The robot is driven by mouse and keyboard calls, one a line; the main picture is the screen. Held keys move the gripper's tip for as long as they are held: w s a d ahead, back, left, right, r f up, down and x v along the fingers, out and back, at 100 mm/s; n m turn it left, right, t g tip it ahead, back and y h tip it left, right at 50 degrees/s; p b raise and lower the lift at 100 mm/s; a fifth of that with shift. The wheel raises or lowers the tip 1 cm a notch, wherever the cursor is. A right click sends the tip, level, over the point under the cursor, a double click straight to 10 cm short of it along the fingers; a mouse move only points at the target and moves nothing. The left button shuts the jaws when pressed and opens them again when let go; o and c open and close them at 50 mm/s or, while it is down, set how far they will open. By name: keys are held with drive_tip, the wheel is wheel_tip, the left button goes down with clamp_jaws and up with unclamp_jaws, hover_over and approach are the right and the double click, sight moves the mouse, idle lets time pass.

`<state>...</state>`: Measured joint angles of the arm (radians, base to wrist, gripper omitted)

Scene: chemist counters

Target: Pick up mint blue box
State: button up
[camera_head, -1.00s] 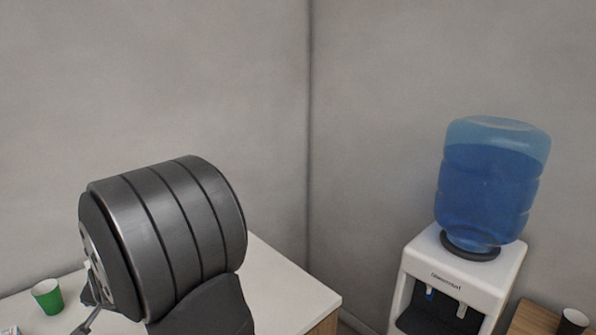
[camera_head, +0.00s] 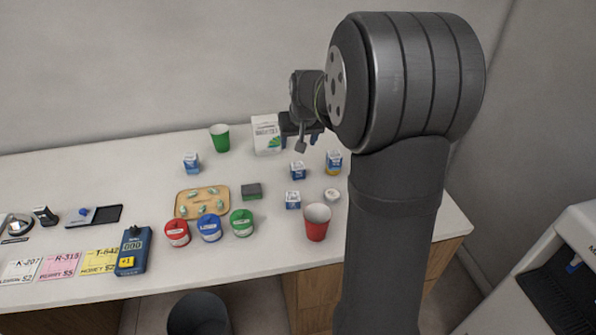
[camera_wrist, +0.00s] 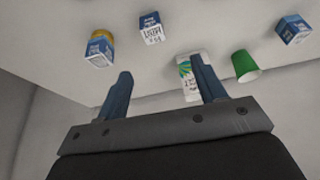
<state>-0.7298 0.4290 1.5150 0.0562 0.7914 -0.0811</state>
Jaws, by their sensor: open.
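I cannot read which is the mint one. My gripper (camera_head: 307,143) is open and empty above the counter's back. Blue-and-white boxes show there at the left (camera_wrist: 99,52), middle (camera_wrist: 151,29) and right (camera_wrist: 294,30).
A white box with green (camera_head: 266,134) stands beside my gripper, partly behind a finger in the wrist view. A green cup (camera_head: 220,138), red cup (camera_head: 316,222), red, blue and green-labelled jars, and a tan blister tray (camera_head: 202,203) stand around. The left back counter is clear.

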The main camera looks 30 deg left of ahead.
approach(298, 166)
drive_tip(key=x, duration=0.5)
drive_tip(key=shift+s+a+f, duration=0.25)
drive_tip(key=shift+f, duration=0.05)
drive_tip(key=shift+w+x, duration=0.15)
drive_tip(key=shift+x, duration=1.2)
drive_tip(key=shift+w+x, duration=0.1)
drive_tip(key=shift+x, duration=1.2)
drive_tip(key=shift+d, duration=0.2)
drive_tip(key=c, duration=1.1)
drive_tip(key=shift+r, duration=0.1)
